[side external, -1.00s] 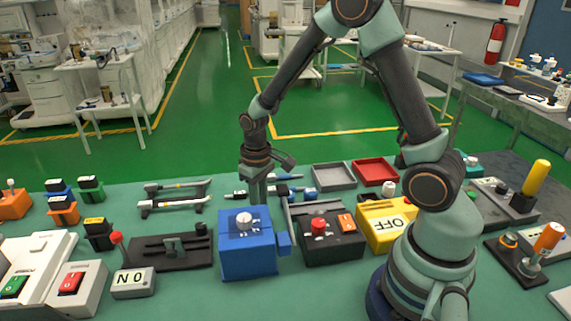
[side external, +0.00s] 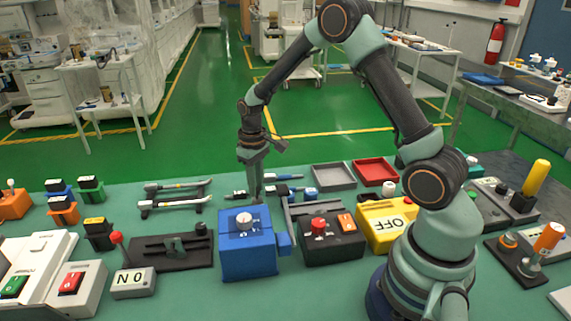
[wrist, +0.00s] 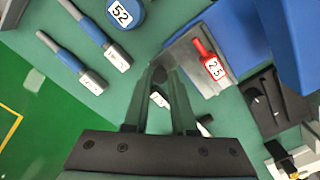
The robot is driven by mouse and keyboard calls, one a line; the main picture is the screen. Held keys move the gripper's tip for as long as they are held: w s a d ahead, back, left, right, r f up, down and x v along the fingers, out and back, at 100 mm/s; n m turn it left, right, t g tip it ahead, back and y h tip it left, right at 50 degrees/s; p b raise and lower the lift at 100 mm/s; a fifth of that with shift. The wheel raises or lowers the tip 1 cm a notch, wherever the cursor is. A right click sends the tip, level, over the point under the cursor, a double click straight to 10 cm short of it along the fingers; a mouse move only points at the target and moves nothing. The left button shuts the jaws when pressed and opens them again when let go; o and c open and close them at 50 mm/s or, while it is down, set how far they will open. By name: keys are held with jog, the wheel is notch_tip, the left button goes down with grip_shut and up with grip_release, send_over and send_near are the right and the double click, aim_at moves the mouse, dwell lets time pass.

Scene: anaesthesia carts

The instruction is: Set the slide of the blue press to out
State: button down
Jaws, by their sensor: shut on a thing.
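The blue press (side external: 249,255) stands on the green bench, a blue box with a white round knob (side external: 244,222) on top and a smaller blue block (side external: 285,243) at its right side. My gripper (side external: 256,196) points down just behind the press, its tips partly hidden by it. In the wrist view my gripper (wrist: 159,74) has its fingertips close together around a small dark piece; I cannot tell what it belongs to. A blue box edge (wrist: 302,40) shows at the upper right there, apart from the fingers. I cannot make out how the slide stands.
A black box with a red knob (side external: 319,227) stands right of the press, and a black lever base (side external: 171,252) left. Blue-handled tools (wrist: 84,22) and a red-handled tool tagged 25 (wrist: 208,59) lie near the fingers. Grey (side external: 334,177) and red (side external: 375,172) trays stand behind.

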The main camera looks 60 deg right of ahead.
jog(key=shift+w+d, duration=0.25)
jog(key=shift+w, duration=0.05)
jog(key=c, duration=0.7)
grip_release()
jog(key=shift+s, duration=0.1)
jog(key=shift+a+r, duration=0.1)
notch_tip(320, 180, up, 12)
